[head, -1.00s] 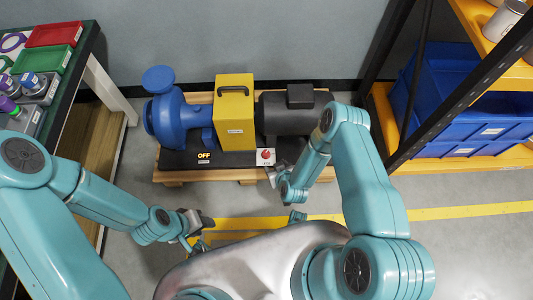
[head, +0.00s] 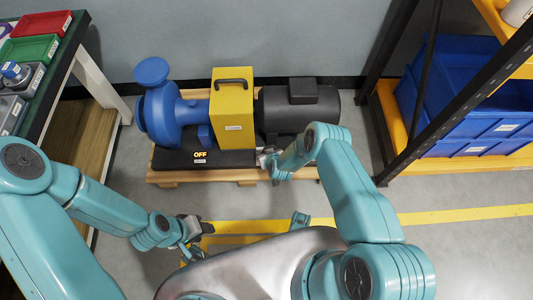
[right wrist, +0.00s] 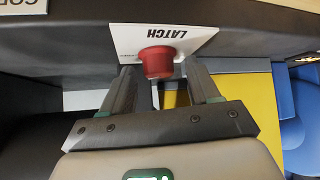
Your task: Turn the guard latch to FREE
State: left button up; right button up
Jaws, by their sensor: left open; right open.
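The guard latch is a red knob (right wrist: 157,62) on a white plate (right wrist: 178,40) marked LATCH, which reads upside down in the right wrist view. My right gripper (right wrist: 160,70) is open, its two fingertips on either side of the knob with gaps showing. In the head view my right gripper (head: 268,158) is at the front edge of the pump base and covers the knob. The yellow guard (head: 232,112) with a black handle stands upright between the blue pump and the dark motor. My left gripper (head: 197,232) is open and empty over the floor at lower left.
The blue pump (head: 170,115) and dark motor (head: 300,108) sit on a black base with a lit OFF sign (head: 200,154), on a wooden pallet (head: 195,177). A rack with blue bins (head: 465,95) stands right, a workbench (head: 70,60) left.

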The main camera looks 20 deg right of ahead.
jog(key=c, duration=1)
